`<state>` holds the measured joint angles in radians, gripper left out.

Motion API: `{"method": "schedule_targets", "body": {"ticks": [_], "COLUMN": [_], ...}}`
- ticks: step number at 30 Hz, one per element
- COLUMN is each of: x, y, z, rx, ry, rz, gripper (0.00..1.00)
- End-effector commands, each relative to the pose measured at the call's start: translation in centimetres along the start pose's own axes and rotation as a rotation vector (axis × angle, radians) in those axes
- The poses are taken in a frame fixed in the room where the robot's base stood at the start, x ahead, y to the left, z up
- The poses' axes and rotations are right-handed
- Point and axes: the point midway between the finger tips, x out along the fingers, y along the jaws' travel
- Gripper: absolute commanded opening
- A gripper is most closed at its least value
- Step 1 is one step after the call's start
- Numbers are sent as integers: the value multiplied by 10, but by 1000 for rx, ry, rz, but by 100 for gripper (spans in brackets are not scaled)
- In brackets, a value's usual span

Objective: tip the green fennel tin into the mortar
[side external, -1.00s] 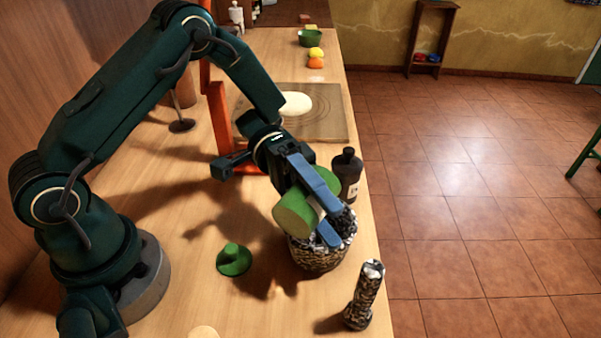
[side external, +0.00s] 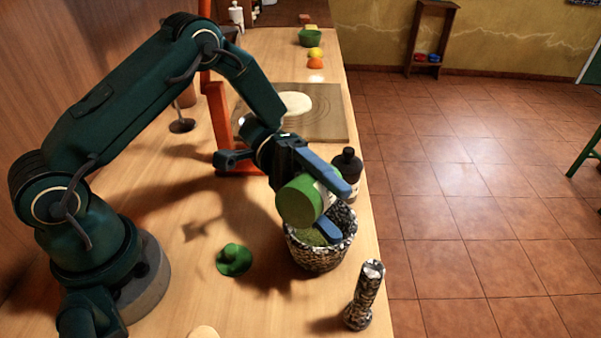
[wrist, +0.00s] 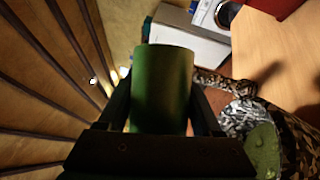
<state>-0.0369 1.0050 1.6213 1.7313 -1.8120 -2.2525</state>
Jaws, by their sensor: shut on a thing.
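The green fennel tin (side external: 298,203) is tipped over on its side above the mortar, its round end toward the side camera. My gripper (side external: 335,209) is shut on it, one blue finger on each side. The tin also shows between the fingers in the wrist view (wrist: 163,90). The speckled black-and-white mortar (side external: 318,256) stands upright on the counter under the tin. Green material (wrist: 262,150) lies inside the mortar. The tin's mouth is hidden from the side camera, so I cannot tell whether anything is still falling.
A green knobbed lid (side external: 234,260) lies left of the mortar. The speckled pestle (side external: 365,295) stands close to the counter's right edge. A dark bottle (side external: 347,174) is just behind the tin. A board with dough (side external: 293,103) lies farther back.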

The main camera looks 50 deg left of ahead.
Motion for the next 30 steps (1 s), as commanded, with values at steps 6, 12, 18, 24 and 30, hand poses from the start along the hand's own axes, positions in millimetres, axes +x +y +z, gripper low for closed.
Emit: {"method": "schedule_targets", "body": {"ticks": [6,12,18,24,30], "x": [0,2,3,3,2], "y": [0,-2,-12,-17,-23], "z": [0,2,6,7,7], "rx": [1,79,298,458,713], "ry": [0,0,-10,-23,-34], "rz": [1,-43,-163,-248,-389], "gripper": [0,0,0,0,0]}}
